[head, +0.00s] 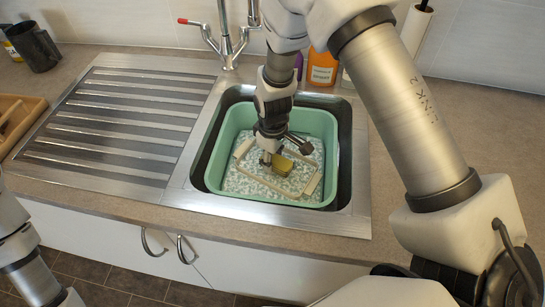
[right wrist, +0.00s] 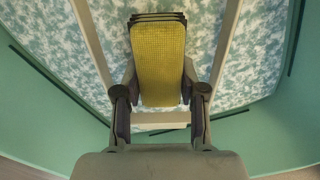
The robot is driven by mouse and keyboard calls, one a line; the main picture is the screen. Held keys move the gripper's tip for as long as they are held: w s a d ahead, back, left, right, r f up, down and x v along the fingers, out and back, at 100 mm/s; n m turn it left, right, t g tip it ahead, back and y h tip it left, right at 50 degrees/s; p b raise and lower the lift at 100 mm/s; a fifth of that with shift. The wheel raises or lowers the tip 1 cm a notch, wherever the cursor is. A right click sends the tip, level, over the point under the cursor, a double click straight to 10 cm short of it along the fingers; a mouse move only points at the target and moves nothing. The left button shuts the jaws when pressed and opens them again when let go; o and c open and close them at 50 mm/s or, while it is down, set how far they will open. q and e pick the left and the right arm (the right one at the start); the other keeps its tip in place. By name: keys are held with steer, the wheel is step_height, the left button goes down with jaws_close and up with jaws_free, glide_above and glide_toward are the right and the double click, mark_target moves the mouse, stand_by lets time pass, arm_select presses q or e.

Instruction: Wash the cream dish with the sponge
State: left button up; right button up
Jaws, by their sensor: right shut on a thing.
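The yellow sponge (head: 283,166) is in my right gripper (head: 276,157), low inside the green basin. In the right wrist view the sponge (right wrist: 158,60) stands between the two fingers of the right gripper (right wrist: 160,88), which is shut on it. The cream dish shows as a rectangular cream rim (head: 262,186) in the basin, with blue-white mottled foam inside and around it. Its rim (right wrist: 92,45) also runs along both sides of the sponge in the right wrist view. I cannot tell whether the sponge touches the dish. Only part of my left arm shows, without its fingers.
The green basin (head: 214,168) sits in the steel sink, its walls close around the dish. A tap (head: 227,45) stands behind it. Bottles, including an orange one (head: 321,68), stand behind right. The ribbed drainer (head: 120,125) on the left is bare. A wooden tray (head: 22,118) lies far left.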

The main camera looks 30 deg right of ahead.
steer(key=shift+f+b, duration=0.65)
steer(key=shift+f, duration=0.55)
steer(key=shift+s, duration=0.1)
